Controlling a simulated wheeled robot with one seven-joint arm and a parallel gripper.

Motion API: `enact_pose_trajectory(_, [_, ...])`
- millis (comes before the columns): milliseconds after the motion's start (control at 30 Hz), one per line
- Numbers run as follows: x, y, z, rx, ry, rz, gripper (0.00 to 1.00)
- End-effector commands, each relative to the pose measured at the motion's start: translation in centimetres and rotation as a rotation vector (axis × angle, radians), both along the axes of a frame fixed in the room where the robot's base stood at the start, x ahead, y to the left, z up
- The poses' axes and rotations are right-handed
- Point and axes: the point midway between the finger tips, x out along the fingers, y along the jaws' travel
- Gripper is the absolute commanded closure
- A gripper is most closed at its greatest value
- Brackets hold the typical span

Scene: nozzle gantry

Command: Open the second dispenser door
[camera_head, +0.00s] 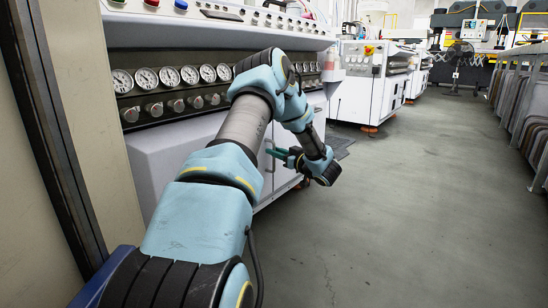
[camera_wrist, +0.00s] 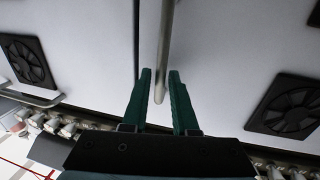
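My gripper (camera_wrist: 160,74) has two green fingers. In the wrist view they stand on either side of a vertical grey bar handle (camera_wrist: 164,45), apart, with a gap visible, so the gripper is open around it. The handle sits on a white door panel (camera_wrist: 225,50), just right of a dark vertical seam. The panel looks closed. In the head view my gripper (camera_head: 277,153) is at the front of the white cabinet (camera_head: 170,165), below the gauges; my arm hides much of that front. Whether the fingers touch the handle I cannot tell.
A row of gauges (camera_head: 146,80) and knobs runs above the cabinet doors. Black vents (camera_wrist: 27,60) sit on the panels, and another handle (camera_wrist: 30,96) shows at left in the wrist view. The grey floor (camera_head: 420,220) to the right is clear. Metal racks (camera_head: 530,110) stand at far right.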

Motion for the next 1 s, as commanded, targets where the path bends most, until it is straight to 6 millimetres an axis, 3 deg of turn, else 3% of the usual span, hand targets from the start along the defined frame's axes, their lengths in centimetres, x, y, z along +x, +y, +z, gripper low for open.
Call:
enact_pose_trajectory(367, [0.59, 0.57, 0.10, 0.000, -0.001, 0.000, 0.73])
enact_pose_trajectory(633, [0.56, 0.56, 0.06, -0.001, -0.001, 0.000, 1.00])
enact_pose_trajectory(1000, [0.55, 0.56, 0.03, 0.000, 0.000, 0.000, 1.00])
